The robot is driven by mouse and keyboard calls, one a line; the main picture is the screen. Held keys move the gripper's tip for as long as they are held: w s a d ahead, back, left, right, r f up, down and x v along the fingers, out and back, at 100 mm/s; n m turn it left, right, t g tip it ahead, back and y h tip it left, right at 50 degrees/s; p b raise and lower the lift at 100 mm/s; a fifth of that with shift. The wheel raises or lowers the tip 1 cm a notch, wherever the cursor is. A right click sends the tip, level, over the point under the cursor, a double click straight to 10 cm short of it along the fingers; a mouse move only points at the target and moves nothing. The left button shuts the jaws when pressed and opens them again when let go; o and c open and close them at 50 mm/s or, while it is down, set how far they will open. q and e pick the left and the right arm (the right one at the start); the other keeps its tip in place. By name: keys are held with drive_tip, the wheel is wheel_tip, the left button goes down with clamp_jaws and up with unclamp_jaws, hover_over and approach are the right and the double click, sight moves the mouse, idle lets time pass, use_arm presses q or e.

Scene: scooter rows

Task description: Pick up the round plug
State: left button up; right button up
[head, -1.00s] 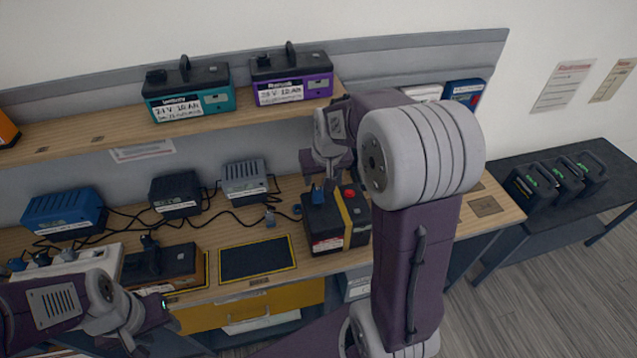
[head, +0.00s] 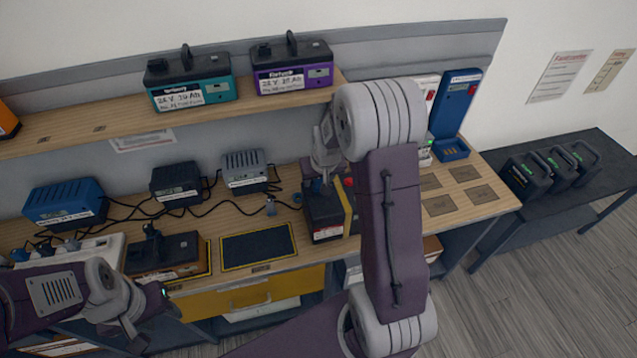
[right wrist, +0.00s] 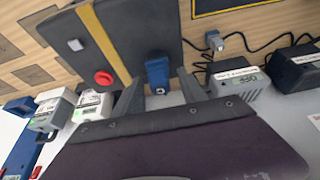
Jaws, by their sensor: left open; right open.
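A blue plug-like piece (right wrist: 157,70) stands on top of a dark battery (right wrist: 135,25) with a yellow stripe and a red knob. In the head view the battery (head: 326,226) stands at the front of the bench. My right gripper (right wrist: 160,80) is open, with its fingertips on either side of the blue piece; contact cannot be told. In the head view my right gripper (head: 320,165) is above the battery, partly hidden by my arm. A grey cable plug (head: 270,207) lies left of the battery. I cannot tell which is the round plug. My left gripper (head: 148,318) is open and empty at lower left.
Blue (head: 65,204), black (head: 176,190) and grey (head: 245,172) chargers with loose cables stand behind a bare yellow-edged mat (head: 258,247). Teal (head: 190,82) and purple (head: 292,68) batteries sit on the shelf. A blue upright unit (head: 455,105) stands right of my arm.

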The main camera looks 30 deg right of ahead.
drive_tip(key=shift+s+a+r, duration=0.1)
drive_tip(key=shift+s, duration=0.05)
clamp_jaws()
